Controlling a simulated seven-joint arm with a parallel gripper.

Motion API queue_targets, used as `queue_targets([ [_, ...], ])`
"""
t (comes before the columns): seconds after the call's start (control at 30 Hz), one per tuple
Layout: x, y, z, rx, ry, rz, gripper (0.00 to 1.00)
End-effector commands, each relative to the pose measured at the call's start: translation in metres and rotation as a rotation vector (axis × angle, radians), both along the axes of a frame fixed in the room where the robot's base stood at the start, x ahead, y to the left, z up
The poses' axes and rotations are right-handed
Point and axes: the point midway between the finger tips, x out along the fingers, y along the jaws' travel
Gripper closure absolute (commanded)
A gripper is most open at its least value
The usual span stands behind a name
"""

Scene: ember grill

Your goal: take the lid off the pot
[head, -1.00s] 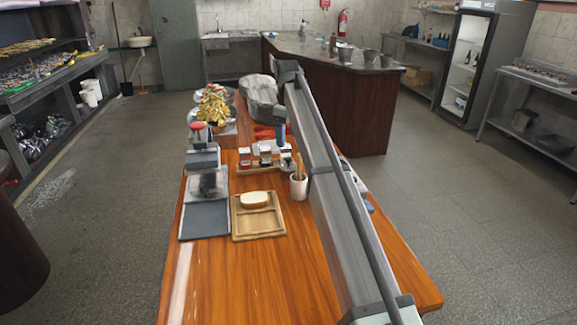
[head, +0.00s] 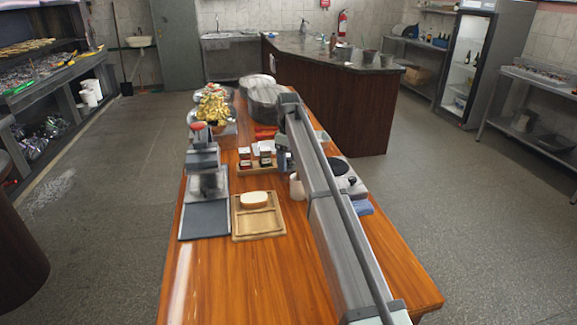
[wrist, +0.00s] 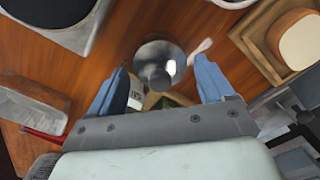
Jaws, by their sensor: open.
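A round, shiny metal thing (wrist: 158,54) with a disc-like knob shows in the wrist view between my open fingers; it appears to be the pot's lid. The picture is blurred, and the pot's body below cannot be made out. My gripper (wrist: 158,90) is open, its two blue fingers on either side of the lid, apart from it. In the head view my arm hides the lid and most of the gripper.
A dark-topped hotplate (head: 344,172) stands to the right of my arm. A wooden board (head: 259,224) with bread, a white cup (head: 296,187) and a rack of small jars (head: 257,168) are to the left. The counter's near part is clear.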

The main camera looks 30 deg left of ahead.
Motion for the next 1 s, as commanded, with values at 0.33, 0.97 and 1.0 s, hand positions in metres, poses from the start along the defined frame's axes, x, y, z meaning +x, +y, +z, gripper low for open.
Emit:
queue_targets([
  [0.33, 0.0000, 0.0001, 0.0008, 0.000, 0.000, 0.000, 0.42],
  [0.97, -0.0005, -0.0003, -0.0015, -0.002, 0.002, 0.000, 1.00],
  [1.0, -0.0007, -0.0004, -0.0018, -0.002, 0.002, 0.000, 1.00],
])
